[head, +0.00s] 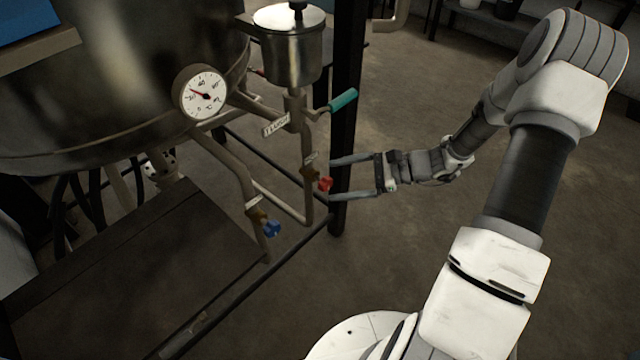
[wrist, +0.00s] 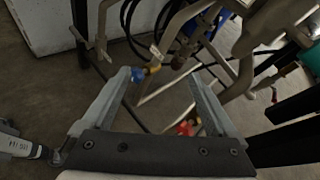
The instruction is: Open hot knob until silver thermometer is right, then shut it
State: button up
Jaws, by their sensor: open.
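The red knob (head: 325,184), which I take to be the hot one, sits on a vertical pipe under the small steel cup. My gripper (head: 333,180) is open, with its two fingers pointing left and the red knob near their tips, one finger above it and one below. I see no clear contact. In the wrist view the red knob (wrist: 185,128) lies between the open fingers, close to one of them. The thermometer dial (head: 204,95) is on the silver tank (head: 100,70); its red needle points up and left. Its exact reading is too small to tell.
A blue knob (head: 271,228) is on the pipe to the left and lower. A teal lever handle (head: 343,100) sticks out above the red knob. A dark upright post (head: 347,110) stands just behind my gripper. The floor at right is open.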

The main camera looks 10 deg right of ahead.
aim_at(326, 184)
jog(key=w+d+f+m+t+h+b, duration=0.1)
jog(key=w+d+f+m+t+b, duration=0.25)
jog(key=f+m, duration=0.5)
jog(key=d+f+m+t+h+b, duration=0.2)
jog(key=d+f+m+t, duration=0.4)
jog(key=f, duration=0.6)
jog(key=r+b+x, duration=0.1)
jog(key=b+x, duration=0.3)
jog(key=x, duration=1.4)
jog(key=shift+r+n+t+b, duration=0.25)
jog(key=shift+n+t+b, duration=0.1)
jog(key=shift+t, duration=0.1)
jog(key=shift+a, duration=0.1)
jog(key=c, duration=1.4)
jog(key=shift+o, duration=0.2)
